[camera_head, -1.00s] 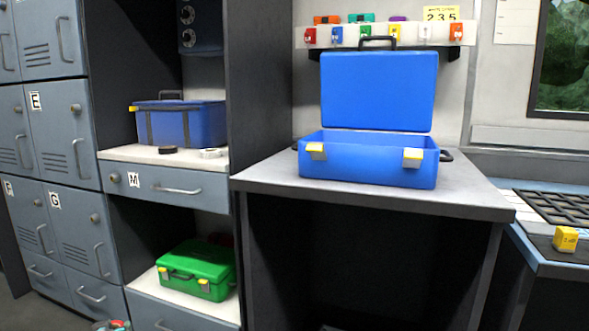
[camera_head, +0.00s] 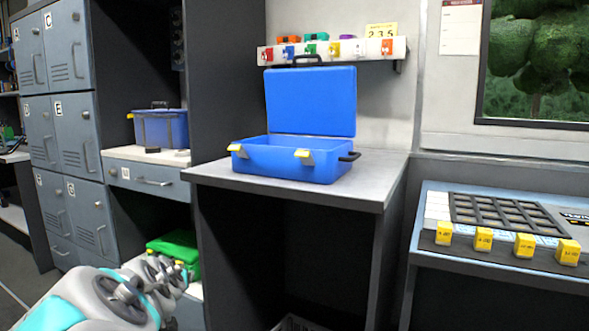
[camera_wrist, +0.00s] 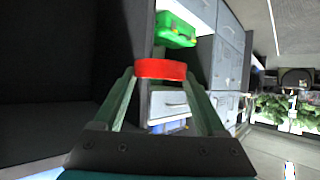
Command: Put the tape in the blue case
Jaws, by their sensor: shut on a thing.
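An open blue case (camera_head: 290,165) sits on the desk in the head view, its lid raised at the back and yellow latches on its front. Its inside floor is hidden behind the front wall. In the wrist view my gripper (camera_wrist: 160,76) is shut on a red tape (camera_wrist: 160,69), held across the fingertips. In the head view my arm enters at the lower left, below and left of the desk; the tape is not visible there.
A second, closed blue case (camera_head: 162,128) stands on the shelf at left, with small dark and white items before it. A green case (camera_head: 178,250) sits lower. The desk top (camera_head: 375,175) is clear right of the open case. A console (camera_head: 500,235) stands at right.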

